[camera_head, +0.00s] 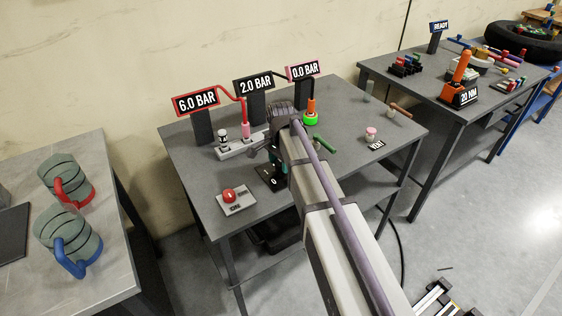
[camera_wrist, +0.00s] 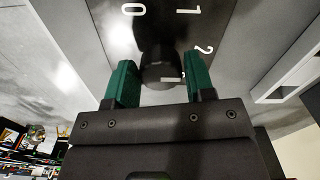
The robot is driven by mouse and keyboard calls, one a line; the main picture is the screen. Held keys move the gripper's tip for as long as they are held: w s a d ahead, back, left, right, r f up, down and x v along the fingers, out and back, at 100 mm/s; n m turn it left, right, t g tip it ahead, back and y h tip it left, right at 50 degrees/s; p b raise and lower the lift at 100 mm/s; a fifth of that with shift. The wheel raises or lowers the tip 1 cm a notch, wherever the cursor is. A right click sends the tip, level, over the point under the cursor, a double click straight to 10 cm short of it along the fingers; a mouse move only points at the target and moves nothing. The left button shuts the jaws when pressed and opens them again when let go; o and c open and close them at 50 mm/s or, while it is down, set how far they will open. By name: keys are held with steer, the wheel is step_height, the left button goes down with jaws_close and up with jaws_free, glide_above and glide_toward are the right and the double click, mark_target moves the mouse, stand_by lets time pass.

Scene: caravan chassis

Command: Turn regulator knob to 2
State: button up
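In the wrist view the two green fingers of my gripper (camera_wrist: 160,84) stand on either side of a dark round regulator knob (camera_wrist: 160,68). I cannot tell whether they press on it or leave a thin gap. A dark dial plate (camera_wrist: 104,12) carries the white numbers 0, 1 and 2, with 2 at the right near the right finger. A short white mark shows low on the knob's right side. In the head view the dial plate (camera_head: 267,183) is partly hidden by my arm, and the knob is mostly hidden.
On the grey table (camera_head: 190,160) stand signs reading 6.0 BAR (camera_head: 196,102), 2.0 BAR (camera_head: 254,84) and 0.0 BAR (camera_head: 303,70). A red button box (camera_head: 236,202) is left of the dial. A grey valve block (camera_head: 233,148) stands behind. A green-and-orange fitting (camera_head: 311,113) is close to my arm.

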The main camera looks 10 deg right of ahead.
steer(key=o, duration=0.3)
steer(key=shift+r, duration=0.1)
step_height(320, 180, up, 11)
steer(key=p, duration=1.1)
steer(key=shift+f, duration=0.2)
